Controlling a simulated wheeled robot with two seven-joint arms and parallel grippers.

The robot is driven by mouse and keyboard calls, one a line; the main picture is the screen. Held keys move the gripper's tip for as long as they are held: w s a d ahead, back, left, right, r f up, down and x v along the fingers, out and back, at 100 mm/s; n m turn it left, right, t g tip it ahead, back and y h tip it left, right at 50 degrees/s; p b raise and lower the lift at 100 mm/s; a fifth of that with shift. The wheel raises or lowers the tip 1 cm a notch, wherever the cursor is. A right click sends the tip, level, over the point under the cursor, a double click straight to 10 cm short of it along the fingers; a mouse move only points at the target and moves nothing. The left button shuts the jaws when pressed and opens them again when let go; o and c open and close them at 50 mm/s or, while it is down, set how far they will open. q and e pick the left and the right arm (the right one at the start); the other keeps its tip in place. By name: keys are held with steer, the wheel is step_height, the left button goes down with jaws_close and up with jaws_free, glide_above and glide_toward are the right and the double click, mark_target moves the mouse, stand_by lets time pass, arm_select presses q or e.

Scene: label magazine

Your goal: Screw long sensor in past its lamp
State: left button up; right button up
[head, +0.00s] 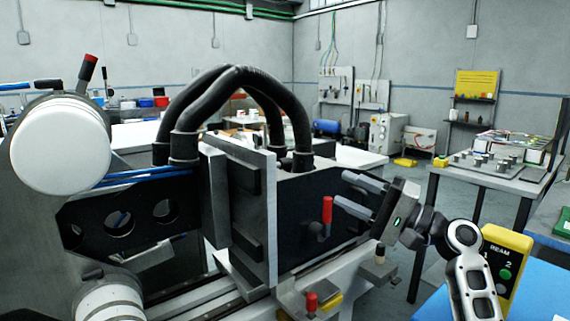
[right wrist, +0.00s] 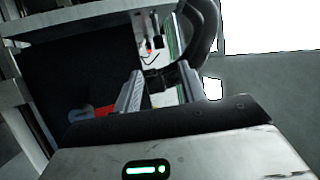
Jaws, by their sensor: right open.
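My right gripper (head: 341,188) is open, its two grey fingers pointing left toward the dark side plate (head: 297,232) of the machine. A red-handled lever (head: 327,210) stands just left of the fingertips. In the right wrist view, the fingers (right wrist: 160,90) are apart with nothing held between them. Beyond them is a small red glowing dot (right wrist: 150,52) on a dark part; I cannot tell whether it is the long sensor. A yellow BEAM box (head: 506,262) at the lower right shows a green lamp (head: 505,273). My left gripper is not in view.
Thick black hoses (head: 235,78) arch over the machine. An upright grey plate (head: 250,205) stands left of my gripper. A second red knob (head: 311,301) is below. A workbench (head: 497,168) with several small posts stands at the right. Open floor lies between.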

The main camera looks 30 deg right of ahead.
mark_target(289, 160)
steer(key=p+x, duration=0.4)
steer(key=x, duration=0.9)
steer(key=shift+w, duration=0.15)
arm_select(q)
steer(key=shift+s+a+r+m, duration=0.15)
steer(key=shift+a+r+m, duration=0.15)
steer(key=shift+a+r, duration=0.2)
arm_select(e)
steer(key=shift+w+a+r, duration=0.1)
steer(key=shift+w+a, duration=0.3)
steer(key=shift+w, duration=0.2)
jaws_close()
steer(key=g+p, duration=0.1)
steer(key=p, duration=0.2)
steer(key=shift+r+m+h+p, duration=0.3)
steer(key=shift+r+h+p, duration=0.05)
steer(key=shift+r+h, duration=0.05)
steer(key=shift+p, duration=0.65)
steer(key=shift+f+g+p, duration=0.15)
steer(key=shift+g+p, duration=0.15)
steer(key=shift+p, duration=0.05)
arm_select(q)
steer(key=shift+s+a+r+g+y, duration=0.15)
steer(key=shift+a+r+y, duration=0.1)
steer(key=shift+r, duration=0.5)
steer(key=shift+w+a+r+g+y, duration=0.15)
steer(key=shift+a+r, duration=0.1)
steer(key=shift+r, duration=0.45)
arm_select(e)
steer(key=shift+f, duration=0.25)
